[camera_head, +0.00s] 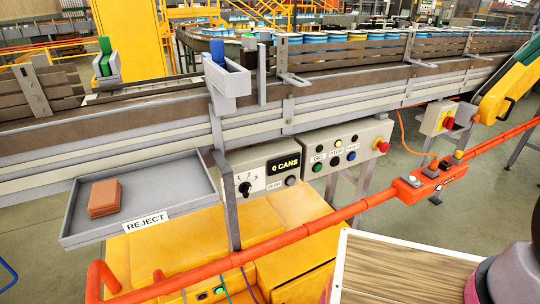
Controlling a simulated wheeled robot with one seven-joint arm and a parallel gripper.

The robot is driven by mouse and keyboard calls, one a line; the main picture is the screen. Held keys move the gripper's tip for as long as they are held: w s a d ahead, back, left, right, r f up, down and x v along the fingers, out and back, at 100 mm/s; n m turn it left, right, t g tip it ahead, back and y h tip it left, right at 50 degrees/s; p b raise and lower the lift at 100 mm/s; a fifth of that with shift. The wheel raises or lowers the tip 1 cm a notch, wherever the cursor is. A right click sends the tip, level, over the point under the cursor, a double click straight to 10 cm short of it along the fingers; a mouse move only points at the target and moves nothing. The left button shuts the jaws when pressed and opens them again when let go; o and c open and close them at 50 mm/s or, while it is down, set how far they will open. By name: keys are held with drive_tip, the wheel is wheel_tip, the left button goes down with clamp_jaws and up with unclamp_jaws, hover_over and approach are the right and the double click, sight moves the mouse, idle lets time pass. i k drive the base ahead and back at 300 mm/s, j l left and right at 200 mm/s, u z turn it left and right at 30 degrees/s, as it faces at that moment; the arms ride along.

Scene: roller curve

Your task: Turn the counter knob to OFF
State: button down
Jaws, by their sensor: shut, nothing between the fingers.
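The counter box (266,176) is a light grey panel below the conveyor, just left of centre. Its black display (285,167) reads "0 CANS". A black knob (245,188) sits on the box's left part, with small marks that look like 1, 2 and 3 around it. I cannot read an OFF mark, and the knob is too small to tell its pointer's direction surely. A dark round button (291,181) is at the box's right, beside a small label that looks like "ZERO". My gripper is not in view.
A button box (345,153) with several lamps and a red stop knob (382,146) adjoins on the right. A grey REJECT tray (185,172) holding brown blocks (104,197) juts out left. An orange rail (330,222) crosses in front. A wooden-topped surface (400,272) is at lower right.

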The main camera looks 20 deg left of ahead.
sight(245, 187)
drive_tip(key=u, duration=1.2)
